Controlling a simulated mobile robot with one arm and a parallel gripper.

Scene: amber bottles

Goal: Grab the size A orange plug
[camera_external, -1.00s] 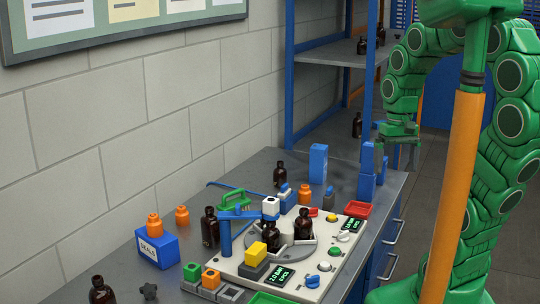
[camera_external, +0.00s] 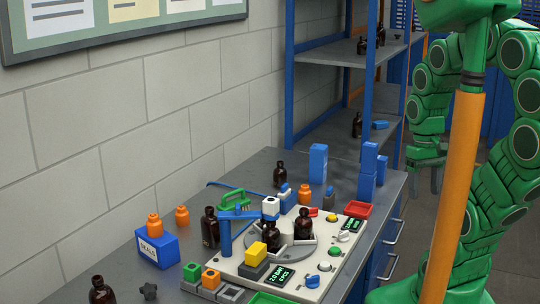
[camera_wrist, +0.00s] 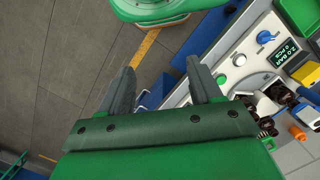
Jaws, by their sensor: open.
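No size letters are readable, so I cannot tell which is size A. An orange piece (camera_wrist: 297,133) also shows at the right of the wrist view. My gripper (camera_external: 430,180) is open and empty, right of the bench and apart from all plugs. It also shows in the wrist view (camera_wrist: 159,75), over the floor beside the bench.
The white machine panel (camera_external: 315,270) carries a grey turntable, amber bottles and buttons. The "SEALS" box (camera_external: 157,248) stands left of it. Blue blocks (camera_external: 367,172) and a red tray (camera_external: 358,209) are near the bench's right edge. A blue shelf (camera_external: 345,140) stands behind.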

